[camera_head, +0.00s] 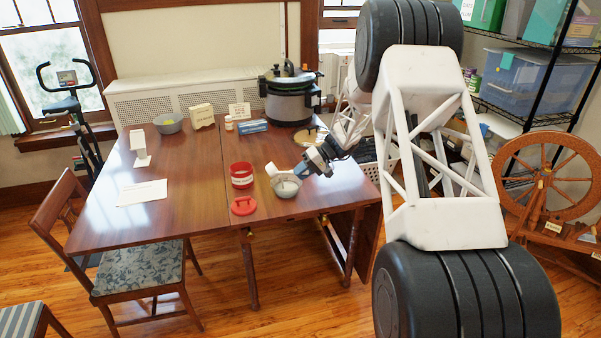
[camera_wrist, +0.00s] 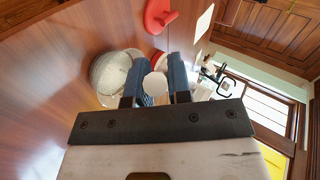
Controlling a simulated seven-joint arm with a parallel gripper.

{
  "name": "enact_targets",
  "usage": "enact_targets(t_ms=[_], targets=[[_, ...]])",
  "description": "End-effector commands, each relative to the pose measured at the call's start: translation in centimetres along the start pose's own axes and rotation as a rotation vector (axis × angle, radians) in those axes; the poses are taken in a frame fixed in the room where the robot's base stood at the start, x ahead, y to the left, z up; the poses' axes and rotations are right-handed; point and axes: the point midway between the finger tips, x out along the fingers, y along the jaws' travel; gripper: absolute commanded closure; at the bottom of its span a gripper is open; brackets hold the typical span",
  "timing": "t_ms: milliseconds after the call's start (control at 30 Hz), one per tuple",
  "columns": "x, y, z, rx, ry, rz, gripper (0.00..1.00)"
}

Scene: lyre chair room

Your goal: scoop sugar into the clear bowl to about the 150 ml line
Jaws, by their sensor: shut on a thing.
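The clear bowl (camera_head: 286,187) stands near the front edge of the table, with pale contents inside; I cannot read its level lines. It also shows in the wrist view (camera_wrist: 108,72), left of my fingers. My gripper (camera_head: 305,168) is just above and to the right of the bowl. In the wrist view its two dark fingers (camera_wrist: 153,82) are shut on a white, rounded piece, which looks like the scoop (camera_wrist: 156,84). The red canister (camera_head: 241,180) stands open left of the bowl, its contents pale. Its red lid (camera_head: 243,206) lies in front of it.
A large pressure cooker (camera_head: 290,98) stands at the back right of the table. A grey bowl (camera_head: 168,123), small signs, a bottle and a blue box (camera_head: 252,127) are also at the back. A white paper (camera_head: 142,192) lies left. The table's middle is clear.

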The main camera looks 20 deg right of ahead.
Motion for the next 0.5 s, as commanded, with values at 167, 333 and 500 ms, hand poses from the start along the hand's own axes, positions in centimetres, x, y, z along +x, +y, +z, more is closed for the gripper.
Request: enact_targets(t_ms=[167,333,500], targets=[[-0.06,0.13,-0.02,-0.001,0.004,-0.022,1.00],[-0.05,0.13,0.00,0.000,0.003,-0.021,1.00],[-0.05,0.42,0.05,0.002,0.006,-0.042,1.00]])
